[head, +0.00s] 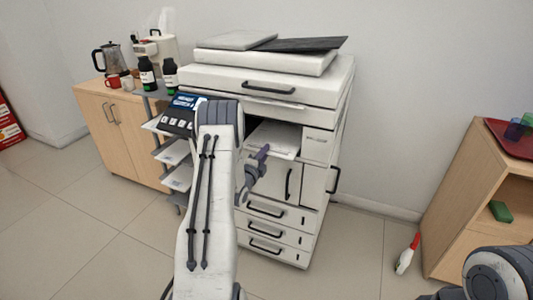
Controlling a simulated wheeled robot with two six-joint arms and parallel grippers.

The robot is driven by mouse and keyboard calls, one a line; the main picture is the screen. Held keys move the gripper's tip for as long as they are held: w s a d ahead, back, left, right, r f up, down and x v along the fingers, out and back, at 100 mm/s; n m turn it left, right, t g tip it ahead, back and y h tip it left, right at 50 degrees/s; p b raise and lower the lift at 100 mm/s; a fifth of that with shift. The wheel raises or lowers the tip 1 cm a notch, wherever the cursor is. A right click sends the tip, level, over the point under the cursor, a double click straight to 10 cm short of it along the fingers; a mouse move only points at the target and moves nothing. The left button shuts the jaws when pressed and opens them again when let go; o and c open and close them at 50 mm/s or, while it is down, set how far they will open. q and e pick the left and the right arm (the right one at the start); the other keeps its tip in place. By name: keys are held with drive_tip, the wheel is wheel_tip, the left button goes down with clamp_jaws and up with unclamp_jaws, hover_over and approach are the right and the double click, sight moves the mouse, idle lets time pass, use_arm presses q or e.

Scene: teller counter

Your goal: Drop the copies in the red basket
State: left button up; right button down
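White paper copies (277,138) lie in the output slot of the white copier (318,142), in the middle of the head view. My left arm reaches up in front of the copier, and my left gripper (262,153) is at the front edge of the slot, by the near edge of the paper. Its fingers are small and partly overlapped, so I cannot tell whether they are open or touch the paper. My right gripper is out of view; only part of my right arm shows at lower right. I see no clear red basket.
A red item with white labels (8,125) is cut off at the left edge. A wooden cabinet (105,125) holds a coffee maker (110,58) and a red mug (112,82). Another cabinet (455,190) with a red tray (510,137) stands right.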

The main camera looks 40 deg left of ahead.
use_arm(q)
clamp_jaws()
drive_tip(key=shift+r, duration=0.15)
idle(1.3)
wheel_tip(320, 180, up, 3)
drive_tip(key=shift+f+p, duration=0.2)
drive_tip(key=shift+p, duration=0.6)
drive_tip(key=shift+f, duration=0.15)
